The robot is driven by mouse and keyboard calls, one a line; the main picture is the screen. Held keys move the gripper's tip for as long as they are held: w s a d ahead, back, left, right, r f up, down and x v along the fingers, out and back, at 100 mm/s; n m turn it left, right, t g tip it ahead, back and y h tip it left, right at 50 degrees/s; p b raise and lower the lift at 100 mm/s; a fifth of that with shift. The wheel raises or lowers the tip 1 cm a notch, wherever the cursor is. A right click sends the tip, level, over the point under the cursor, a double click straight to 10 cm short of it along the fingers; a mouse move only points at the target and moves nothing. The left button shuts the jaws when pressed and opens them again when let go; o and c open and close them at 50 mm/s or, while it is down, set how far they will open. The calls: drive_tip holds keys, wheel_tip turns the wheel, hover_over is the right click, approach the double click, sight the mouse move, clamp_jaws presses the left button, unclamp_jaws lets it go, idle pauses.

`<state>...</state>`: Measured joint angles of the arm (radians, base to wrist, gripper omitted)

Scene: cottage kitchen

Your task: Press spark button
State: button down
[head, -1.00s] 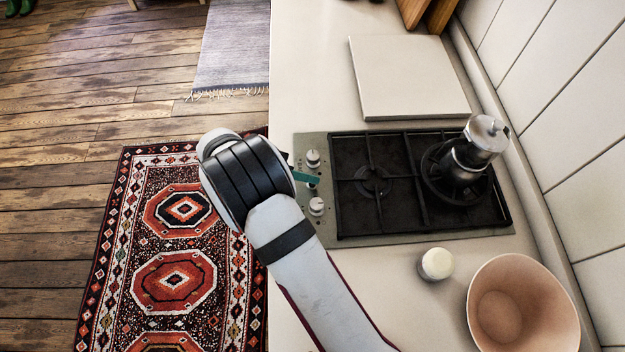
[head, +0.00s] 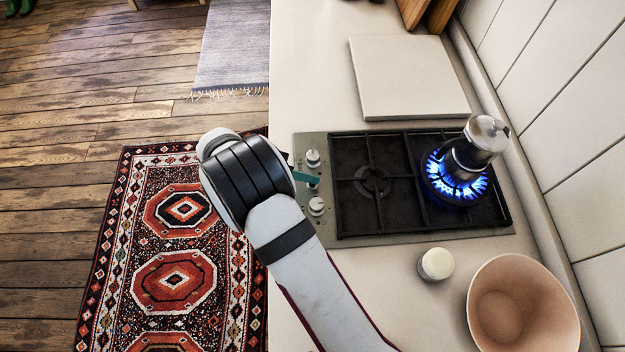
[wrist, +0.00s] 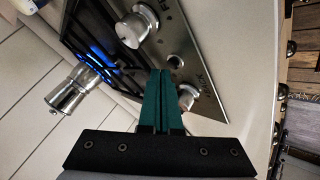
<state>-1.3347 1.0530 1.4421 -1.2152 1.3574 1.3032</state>
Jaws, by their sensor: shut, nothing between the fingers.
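The gas hob (head: 440,236) lies on the counter, with two silver knobs on its left strip, the far knob (head: 313,158) and the near knob (head: 317,206). The small round spark button (wrist: 175,61) shows between the knobs in the wrist view. My gripper (wrist: 160,72) is shut and empty, its teal fingertips close beside the button; I cannot tell whether they touch it. In the head view my gripper (head: 316,180) points over the strip between the knobs and hides much of the button area. Blue flames (head: 439,185) burn under the moka pot (head: 478,148).
A pale board (head: 410,78) lies behind the hob. A small white-topped jar (head: 436,264) and a wide pinkish bowl (head: 523,305) stand in front of it. The tiled wall bounds the right side. The counter between the board and its left edge is clear.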

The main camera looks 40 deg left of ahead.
wheel_tip(320, 180, up, 6)
idle(0.4)
idle(0.5)
drive_tip(key=w+d+r+m+g, duration=0.15)
drive_tip(key=d+r+g, duration=0.35)
drive_tip(key=d, duration=0.7)
drive_tip(key=w+d+r+m+g, duration=0.1)
drive_tip(key=d+r+m+g, duration=0.15)
drive_tip(key=d+r, duration=0.7)
drive_tip(key=s+d+m+y, duration=0.4)
drive_tip(key=s+d+y, duration=0.2)
drive_tip(key=s+d, duration=0.5)
drive_tip(key=s, duration=0.3)
drive_tip(key=shift+d+f+y, duration=0.3)
drive_tip(key=shift+f+y, duration=0.05)
drive_tip(key=shift+y, duration=0.05)
